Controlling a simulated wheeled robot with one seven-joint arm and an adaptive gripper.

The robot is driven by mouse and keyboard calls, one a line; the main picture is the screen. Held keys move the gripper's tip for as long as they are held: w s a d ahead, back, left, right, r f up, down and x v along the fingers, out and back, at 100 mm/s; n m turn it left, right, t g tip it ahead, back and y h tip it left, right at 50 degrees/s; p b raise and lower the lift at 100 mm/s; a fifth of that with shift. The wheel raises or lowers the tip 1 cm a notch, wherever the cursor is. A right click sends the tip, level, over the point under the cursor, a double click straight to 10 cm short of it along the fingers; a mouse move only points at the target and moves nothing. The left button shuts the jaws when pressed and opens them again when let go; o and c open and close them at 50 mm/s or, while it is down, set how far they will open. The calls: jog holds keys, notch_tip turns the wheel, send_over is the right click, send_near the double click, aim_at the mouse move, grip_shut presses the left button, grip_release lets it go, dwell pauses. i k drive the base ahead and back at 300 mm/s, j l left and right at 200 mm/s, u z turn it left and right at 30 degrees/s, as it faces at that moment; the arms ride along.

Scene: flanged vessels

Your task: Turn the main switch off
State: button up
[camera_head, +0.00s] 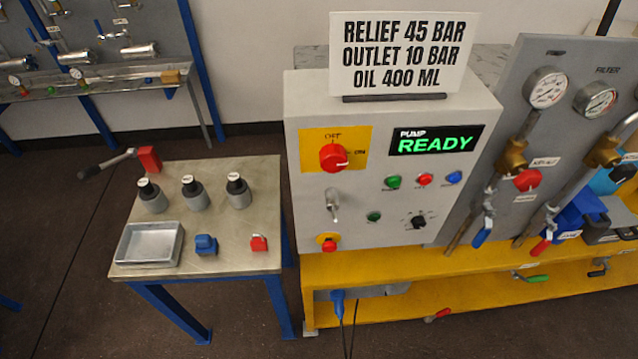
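The main switch (333,158) is a red rotary knob on a yellow plate (361,138), at the upper left of a light grey control cabinet (305,115). OFF is printed above the knob and ON to its right. A pale mark on the knob seems to lie toward the right, on the ON side, but it is small. My gripper is not in view, and nothing covers the switch.
Below the switch are a metal handle (333,205) and a red button on yellow (328,243). Several coloured buttons and a black selector (419,222) sit to the right. A side table (218,222) holds bottles, a tray (150,244) and a padlock-like red item (259,243). A sign (402,52) stands on top.

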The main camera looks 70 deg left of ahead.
aim_at(333, 158)
jog(key=u, duration=2.2)
